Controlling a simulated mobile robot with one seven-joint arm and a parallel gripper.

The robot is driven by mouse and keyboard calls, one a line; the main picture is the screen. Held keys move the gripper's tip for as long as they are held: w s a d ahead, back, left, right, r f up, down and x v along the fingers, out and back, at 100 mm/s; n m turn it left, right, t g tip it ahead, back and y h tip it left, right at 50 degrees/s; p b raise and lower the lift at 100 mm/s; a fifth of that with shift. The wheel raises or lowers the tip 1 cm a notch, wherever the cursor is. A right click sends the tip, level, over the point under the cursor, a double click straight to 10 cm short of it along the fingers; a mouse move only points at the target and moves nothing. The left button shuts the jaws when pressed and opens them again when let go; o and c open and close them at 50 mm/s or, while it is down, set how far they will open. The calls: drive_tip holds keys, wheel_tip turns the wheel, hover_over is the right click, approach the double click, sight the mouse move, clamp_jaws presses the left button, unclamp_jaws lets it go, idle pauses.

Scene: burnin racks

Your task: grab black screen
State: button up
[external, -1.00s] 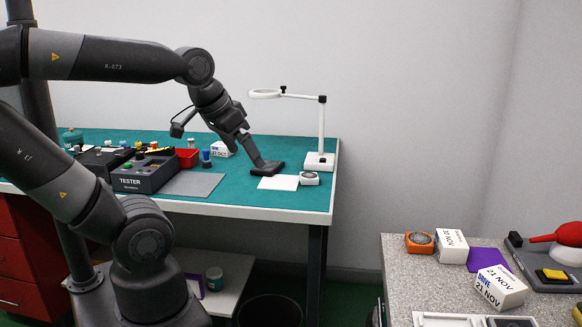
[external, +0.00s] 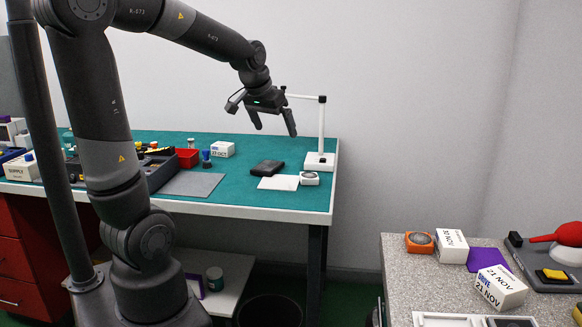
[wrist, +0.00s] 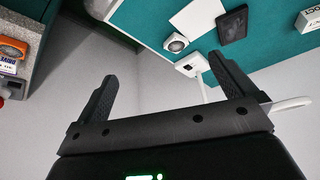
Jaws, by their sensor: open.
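The black screen (external: 267,167), a dark flat slab, lies on the green bench top next to a white sheet. It also shows in the wrist view (wrist: 233,24) near the top, with a raised frame around a dark face. My gripper (external: 274,131) is open and empty, in the air above the bench and clear of the screen. In the wrist view its two fingers (wrist: 162,72) stand wide apart with nothing between them.
The white sheet (external: 278,183) and a small white round-topped device (external: 309,178) lie beside the screen. A white magnifier stand (external: 321,135) rises close to the right of my gripper. A grey mat (external: 192,185) and a red bin (external: 187,157) are to the left.

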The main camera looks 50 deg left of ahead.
drive_tip(key=w+a+f+n, duration=0.1)
drive_tip(key=w+a+f, duration=0.3)
drive_tip(key=a, duration=0.4)
drive_tip(key=w+a+f+n, duration=0.2)
drive_tip(key=w+a+f, duration=0.2)
drive_tip(key=a, duration=0.4)
drive_tip(key=y, duration=0.1)
approach(267, 166)
drive_tip(key=shift+w+a+f+n+g, duration=0.15)
drive_tip(key=shift+w+a+f+g, duration=0.15)
drive_tip(key=shift+f, duration=0.2)
drive_tip(key=shift+w+a+f+n+g, duration=0.2)
drive_tip(key=shift+f+g, duration=0.1)
drive_tip(key=shift+f, duration=0.2)
drive_tip(key=shift+w+x, duration=0.25)
drive_tip(key=shift+x, duration=1.3)
drive_tip(key=shift+w+x, duration=0.2)
drive_tip(key=shift+x, duration=1.4)
drive_tip(key=shift+d+r, duration=0.1)
drive_tip(key=shift+d, duration=0.1)
drive_tip(key=shift+c, duration=0.2)
drive_tip(key=c, duration=1.1)
